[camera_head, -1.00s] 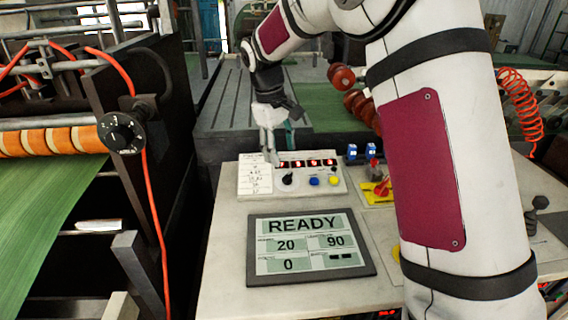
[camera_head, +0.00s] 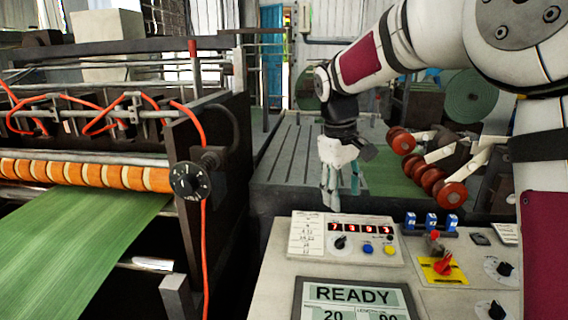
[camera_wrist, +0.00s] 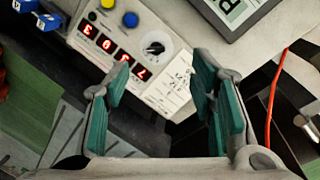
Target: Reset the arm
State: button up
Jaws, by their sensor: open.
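My gripper (camera_head: 331,194) hangs above and behind the control box in the head view, fingers pointing down. In the wrist view its two green-padded fingers (camera_wrist: 158,92) stand apart with nothing between them. The box also shows beyond the fingertips in the wrist view (camera_wrist: 178,68). The gripper looks clear of it. My arm reaches in from the upper right.
A screen (camera_head: 352,292) reading READY lies in front of the box. A red switch on a yellow plate (camera_head: 443,268) and blue parts (camera_head: 431,222) are to the right. Red rollers (camera_head: 451,194) stand near the arm. A machine with green sheet (camera_head: 85,235) fills the left.

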jog(key=s+d+r+m+t, duration=0.1)
jog(key=s+r+m, duration=0.15)
jog(key=s, duration=0.65)
jog(key=s+d+r+m+t, duration=0.1)
jog(key=s+r, duration=0.2)
jog(key=s, duration=0.6)
jog(key=s+f+m+t, duration=0.1)
jog(key=s+f, duration=0.1)
jog(key=s, duration=0.4)
jog(key=s+f+m+y, duration=0.1)
jog(key=s+f, duration=0.1)
jog(key=s, duration=0.5)
jog(key=shift+f+t+y, duration=0.3)
jog(key=shift+f+t, duration=0.05)
jog(key=shift+t, duration=0.05)
